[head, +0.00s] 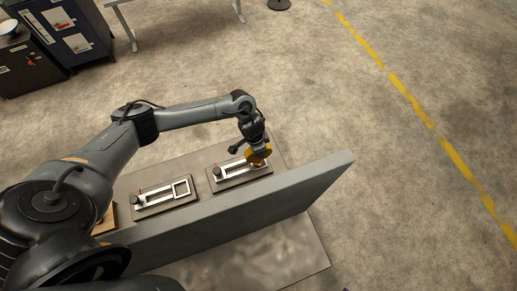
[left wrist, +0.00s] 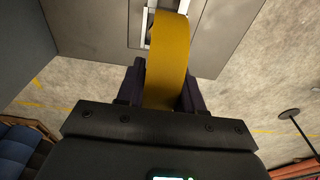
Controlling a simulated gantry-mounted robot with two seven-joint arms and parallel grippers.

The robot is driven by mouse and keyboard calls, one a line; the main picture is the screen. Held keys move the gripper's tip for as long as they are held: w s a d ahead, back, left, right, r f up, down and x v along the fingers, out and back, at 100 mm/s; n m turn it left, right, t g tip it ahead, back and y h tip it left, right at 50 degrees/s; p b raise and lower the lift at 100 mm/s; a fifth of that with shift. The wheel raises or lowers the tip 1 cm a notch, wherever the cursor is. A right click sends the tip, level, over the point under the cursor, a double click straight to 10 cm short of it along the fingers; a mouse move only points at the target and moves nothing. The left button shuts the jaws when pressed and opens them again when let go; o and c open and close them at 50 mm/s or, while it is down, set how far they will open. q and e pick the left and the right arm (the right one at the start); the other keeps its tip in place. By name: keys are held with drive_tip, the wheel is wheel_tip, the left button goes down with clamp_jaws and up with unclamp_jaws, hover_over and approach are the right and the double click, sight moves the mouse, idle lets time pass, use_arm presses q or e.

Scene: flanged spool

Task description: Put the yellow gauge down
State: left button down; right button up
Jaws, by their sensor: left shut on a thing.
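The yellow gauge (head: 261,150) is at the far right end of the right-hand fixture (head: 228,172) in the head view. My left gripper (head: 257,143) is shut on it from above. In the left wrist view the yellow gauge (left wrist: 167,55) is a broad curved band between the two dark fingers of my left gripper (left wrist: 160,90). Its far end overlaps the fixture's pale frame. I cannot tell whether its underside touches the fixture. My right gripper is not in view.
A second fixture (head: 166,199) with a pale frame and dark knob lies to the left on the table (head: 160,172). A long upright grey panel (head: 225,215) runs close in front of both. Dark cabinets (head: 75,35) stand far off at upper left.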

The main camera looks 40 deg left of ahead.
use_arm(q)
drive_tip(key=shift+f, duration=0.2)
drive_tip(key=c, duration=0.7)
unclamp_jaws()
drive_tip(key=shift+r, duration=0.15)
drive_tip(key=r, duration=0.3)
drive_tip(key=r+p, duration=0.1)
drive_tip(key=r, duration=0.3)
drive_tip(key=s+r, duration=0.1)
drive_tip(key=r, duration=0.3)
drive_tip(key=shift+a, duration=0.3)
drive_tip(key=shift+s+r+p, duration=0.1)
drive_tip(key=shift+r+p, duration=0.25)
drive_tip(key=shift+r, duration=0.1)
